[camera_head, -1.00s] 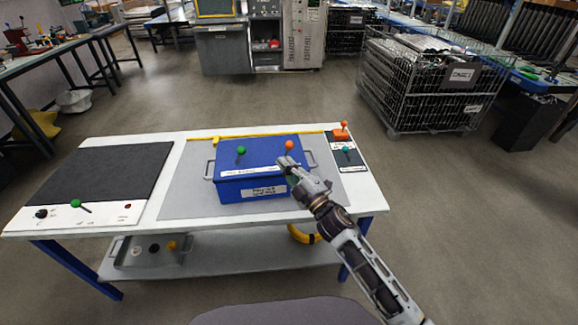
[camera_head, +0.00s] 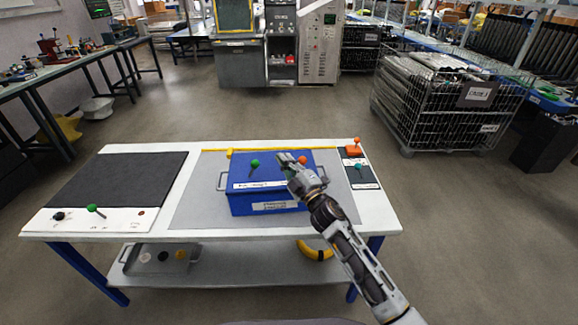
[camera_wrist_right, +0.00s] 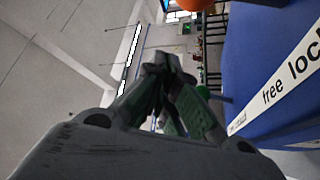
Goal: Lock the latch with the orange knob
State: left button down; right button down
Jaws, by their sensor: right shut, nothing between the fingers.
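The blue box (camera_head: 240,205) stands on a grey mat on the white table, with a white label strip along its front top edge. The orange knob (camera_head: 302,159) is on the right part of its top, partly hidden by my right gripper. A green knob (camera_head: 255,163) stands on the left part. My right gripper (camera_head: 285,158) is shut and empty, its tips just left of the orange knob in the head view. In the right wrist view the shut fingers (camera_wrist_right: 163,65) are beside the blue box (camera_wrist_right: 265,50), with the orange knob (camera_wrist_right: 195,4) at the top edge. Contact cannot be told. My left gripper is not in view.
A black panel (camera_head: 120,180) with a green-knobbed lever (camera_head: 93,208) lies at the table's left. An orange switch (camera_head: 353,150) and a teal knob (camera_head: 358,167) are at the right. A yellow strip (camera_head: 270,151) runs behind the box. A lower shelf holds a grey tray (camera_head: 190,262).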

aim_at(302, 164)
jog(key=d+f, duration=0.1)
jog(key=d, duration=0.1)
jog(key=shift+w+d+f, duration=0.35)
jog(key=shift+d, duration=0.05)
jog(key=shift+d+f, duration=0.15)
jog(key=shift+d, duration=0.05)
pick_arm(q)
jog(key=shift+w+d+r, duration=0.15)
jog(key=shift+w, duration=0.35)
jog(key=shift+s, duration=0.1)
